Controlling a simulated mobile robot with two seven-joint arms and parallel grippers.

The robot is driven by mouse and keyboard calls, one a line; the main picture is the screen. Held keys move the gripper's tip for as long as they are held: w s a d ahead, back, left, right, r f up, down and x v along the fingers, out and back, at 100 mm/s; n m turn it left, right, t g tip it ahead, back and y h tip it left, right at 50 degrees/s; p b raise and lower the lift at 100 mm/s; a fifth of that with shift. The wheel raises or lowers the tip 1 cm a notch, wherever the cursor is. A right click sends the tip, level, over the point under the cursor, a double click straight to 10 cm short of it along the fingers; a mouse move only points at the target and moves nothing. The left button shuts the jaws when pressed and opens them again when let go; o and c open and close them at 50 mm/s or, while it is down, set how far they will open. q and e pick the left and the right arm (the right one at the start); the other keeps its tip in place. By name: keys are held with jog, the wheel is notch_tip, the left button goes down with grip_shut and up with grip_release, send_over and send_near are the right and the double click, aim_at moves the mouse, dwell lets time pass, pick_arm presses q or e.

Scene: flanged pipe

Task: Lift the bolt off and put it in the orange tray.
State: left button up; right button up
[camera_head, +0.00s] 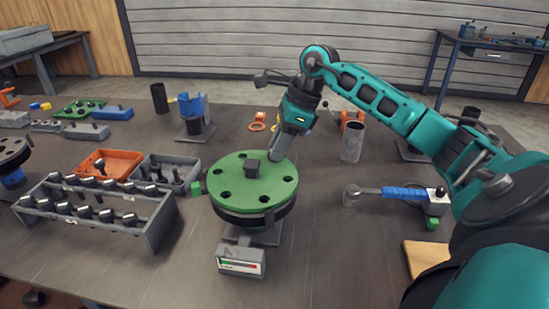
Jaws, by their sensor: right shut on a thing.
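The green flange (240,185) with a ring of bolt holes lies on a dark round body in the middle of the table. My right gripper (262,164) reaches down to the far right part of the flange. It is shut on the bolt (252,168), a dark blocky piece at the flange's upper middle; whether the bolt is clear of its hole I cannot tell. The orange tray (124,158) stands to the left, with at least one dark bolt in it. My left gripper is not in view.
A grey tray (182,184) with several bolts adjoins the orange tray. A grey bolt rack (158,226) stands in front. A small display box (240,262) is before the flange. A blue-handled tool (405,192) and a grey cylinder (352,142) are at right.

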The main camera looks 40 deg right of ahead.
grip_shut()
jog(key=shift+r, duration=0.45)
notch_tip(320, 180, up, 19)
jog(key=p, duration=0.2)
jog(key=shift+r, duration=0.1)
jog(key=shift+r, duration=0.1)
